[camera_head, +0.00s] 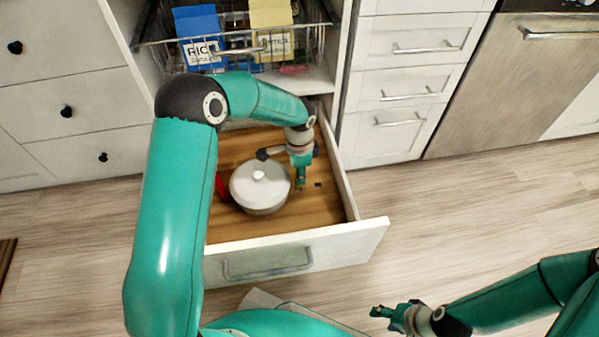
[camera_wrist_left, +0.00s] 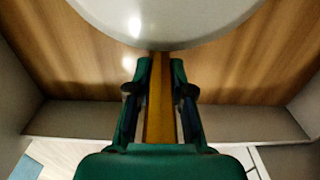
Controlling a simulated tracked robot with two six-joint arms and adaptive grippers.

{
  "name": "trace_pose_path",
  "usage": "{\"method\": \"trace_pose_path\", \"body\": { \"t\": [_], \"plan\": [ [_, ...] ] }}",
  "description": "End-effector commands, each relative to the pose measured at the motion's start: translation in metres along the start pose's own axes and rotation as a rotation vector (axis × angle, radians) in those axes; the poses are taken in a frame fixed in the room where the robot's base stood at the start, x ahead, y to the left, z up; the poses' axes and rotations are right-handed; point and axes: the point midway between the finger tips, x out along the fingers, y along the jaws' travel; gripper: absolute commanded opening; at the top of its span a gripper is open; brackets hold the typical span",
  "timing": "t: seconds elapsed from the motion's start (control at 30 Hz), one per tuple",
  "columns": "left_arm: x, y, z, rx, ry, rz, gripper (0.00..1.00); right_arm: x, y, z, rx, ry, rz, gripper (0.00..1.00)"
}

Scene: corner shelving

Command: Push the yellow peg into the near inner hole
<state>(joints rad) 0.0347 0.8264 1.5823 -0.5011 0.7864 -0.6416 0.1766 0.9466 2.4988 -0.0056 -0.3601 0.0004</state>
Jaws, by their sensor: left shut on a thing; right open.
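My left gripper (camera_head: 301,183) reaches down into the open drawer, just right of a white lidded pot. In the left wrist view its fingers (camera_wrist_left: 160,72) are shut on the yellow peg (camera_wrist_left: 160,112), a long strip between them. In the head view the peg cannot be told apart from the gripper. A small dark spot (camera_head: 318,184), possibly a hole, shows in the wooden drawer floor (camera_head: 330,207) right of the gripper. Whether the peg touches the floor or a hole cannot be told. My right gripper (camera_head: 380,311) is open and empty, outside the drawer at bottom right.
The white pot (camera_head: 260,187) stands close left of my left gripper and fills the top of the left wrist view. A red thing (camera_head: 220,184) is partly hidden beside it. The drawer front (camera_head: 300,250) and right wall (camera_head: 341,180) bound the space. A wire basket with boxes (camera_head: 200,50) is above.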

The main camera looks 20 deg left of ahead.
Motion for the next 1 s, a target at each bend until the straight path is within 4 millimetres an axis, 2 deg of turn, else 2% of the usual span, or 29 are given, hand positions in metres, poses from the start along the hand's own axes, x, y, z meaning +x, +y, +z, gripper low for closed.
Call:
{"method": "trace_pose_path", "body": {
  "t": [0.6, 0.63, 0.77, 0.8, 1.0],
  "plan": [
    [0.016, 0.000, 0.000, 0.000, -0.001, 0.001, 0.00, 0.009, 0.003, 0.000, 0.000, 0.000, 0.000, 0.50],
    [0.015, 0.000, 0.000, 0.000, 0.000, 0.000, 0.26, 0.008, 0.003, 0.000, 0.000, 0.000, 0.000, 0.50],
    [0.015, 0.000, 0.000, 0.000, 0.000, 0.000, 0.48, 0.008, 0.003, 0.000, 0.000, 0.000, 0.000, 0.50],
    [0.015, 0.000, 0.000, 0.000, 0.000, 0.000, 0.50, 0.008, 0.003, 0.000, 0.000, 0.000, 0.000, 0.50],
    [0.015, 0.000, 0.000, 0.000, 0.000, 0.000, 0.50, 0.008, 0.003, 0.000, 0.000, 0.000, 0.000, 0.50]
  ]
}}
